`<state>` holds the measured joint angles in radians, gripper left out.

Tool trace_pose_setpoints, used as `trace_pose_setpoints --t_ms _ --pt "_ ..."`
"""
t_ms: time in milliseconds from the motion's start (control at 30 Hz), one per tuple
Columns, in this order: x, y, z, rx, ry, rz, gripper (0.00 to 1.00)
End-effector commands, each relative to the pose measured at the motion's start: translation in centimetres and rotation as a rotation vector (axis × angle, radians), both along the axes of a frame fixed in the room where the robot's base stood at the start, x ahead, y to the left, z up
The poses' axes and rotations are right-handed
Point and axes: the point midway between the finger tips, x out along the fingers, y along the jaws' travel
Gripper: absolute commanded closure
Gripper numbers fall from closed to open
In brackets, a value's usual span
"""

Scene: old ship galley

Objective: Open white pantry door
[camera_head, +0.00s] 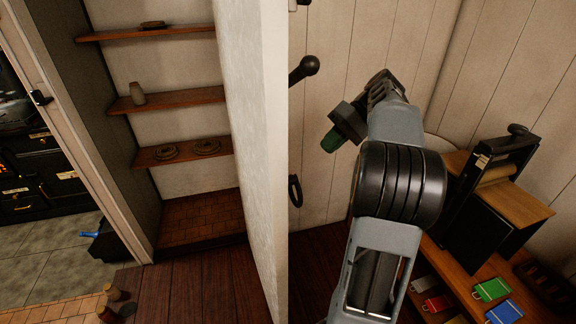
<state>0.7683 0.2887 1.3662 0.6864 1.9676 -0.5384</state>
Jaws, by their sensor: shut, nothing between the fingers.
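A white panel (276,150), which looks like the pantry door, stands nearly edge-on to me in the middle of the view. A black lever with a round knob (305,70) sticks out on its right side, with a black loop pull (295,190) lower down. To its left the pantry shelves (175,97) are in plain sight, so the door appears to stand open. My gripper (334,138), dark with a green part at its end, is shut and empty. It appears in the picture to the right of the panel, apart from the knob and pull.
Small jars (117,300) stand at lower left. A wooden bench (455,270) with a black press and coloured items is close on the right.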

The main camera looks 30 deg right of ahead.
Motion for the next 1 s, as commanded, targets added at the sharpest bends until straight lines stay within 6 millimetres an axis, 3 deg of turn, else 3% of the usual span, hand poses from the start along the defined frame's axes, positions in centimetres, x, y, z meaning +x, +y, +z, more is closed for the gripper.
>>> trace_pose_setpoints --t_ms 467,700,1000 --pt "0.6 6.4 -5.8 0.0 0.004 0.002 1.0" --pt "1.0 9.2 -5.7 -0.002 0.002 0.001 1.0" --pt "1.1 10.3 -5.8 -0.002 0.002 0.0 1.0"
